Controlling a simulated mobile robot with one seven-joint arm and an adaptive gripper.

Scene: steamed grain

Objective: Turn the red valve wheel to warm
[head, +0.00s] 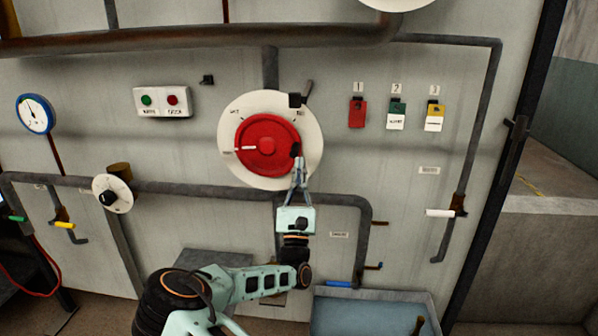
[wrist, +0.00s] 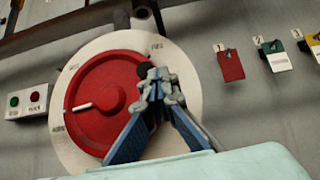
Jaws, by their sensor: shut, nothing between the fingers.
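The red valve wheel (head: 262,133) sits on a round cream dial plate (head: 300,176) on the grey wall panel. It also shows in the wrist view (wrist: 103,82). A white pointer mark (head: 243,149) on the wheel points left, close to a small label at the plate's left edge. Other labels sit at the upper left and upper right; their words are too small to read surely. My gripper (head: 298,162) is shut and empty, its fingertips at the wheel's right rim by a dark knob. In the wrist view my gripper (wrist: 157,76) overlaps that rim; contact is unclear.
Tags (head: 357,113) hang at right, and a green-and-red button box (head: 162,101) is at left. Pipes (head: 200,188) run below and above the wheel. A bin (head: 372,296) stands at lower right.

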